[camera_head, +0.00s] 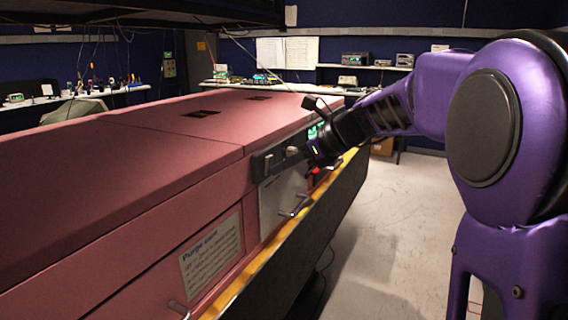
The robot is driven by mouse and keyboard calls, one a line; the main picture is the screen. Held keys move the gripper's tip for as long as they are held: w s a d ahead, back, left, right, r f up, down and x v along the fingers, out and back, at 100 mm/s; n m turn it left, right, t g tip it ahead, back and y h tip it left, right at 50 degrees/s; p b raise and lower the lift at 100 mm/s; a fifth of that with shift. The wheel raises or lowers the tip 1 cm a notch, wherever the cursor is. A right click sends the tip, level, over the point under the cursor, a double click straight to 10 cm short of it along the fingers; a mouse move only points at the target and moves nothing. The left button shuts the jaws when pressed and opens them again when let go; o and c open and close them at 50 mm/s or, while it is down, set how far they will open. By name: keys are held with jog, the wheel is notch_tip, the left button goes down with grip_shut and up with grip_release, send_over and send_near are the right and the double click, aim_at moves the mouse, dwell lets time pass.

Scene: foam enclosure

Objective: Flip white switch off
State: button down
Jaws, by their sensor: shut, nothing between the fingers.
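A control panel (270,165) is set in the side of the long pink foam enclosure (225,135), with a dark upper strip and a pale lower face. Small pale parts (292,150) show on the dark strip, but they are too small for me to tell which is the white switch or how it is set. My gripper (312,168) is shut and empty, close to the right end of the panel. I cannot tell if it touches anything. My dark wrist hides part of the enclosure's side there, beside a green-lit spot (314,131).
A metal handle (296,208) sticks out below the panel, and another (179,309) is lower left. A sign (210,252) is on the enclosure's side. A yellow ledge (262,262) runs along its base. Open floor (400,230) lies to the right.

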jog(key=shift+a+b, duration=0.1)
jog(key=shift+b, duration=0.2)
jog(key=shift+r, duration=0.15)
jog(key=shift+r+p, duration=0.8)
jog(key=shift+p, duration=0.2)
jog(key=p+v, duration=0.2)
jog(key=v, duration=1.5)
jog(key=shift+d+p, duration=0.2)
jog(key=shift+p, duration=0.1)
jog(key=shift+r, duration=0.1)
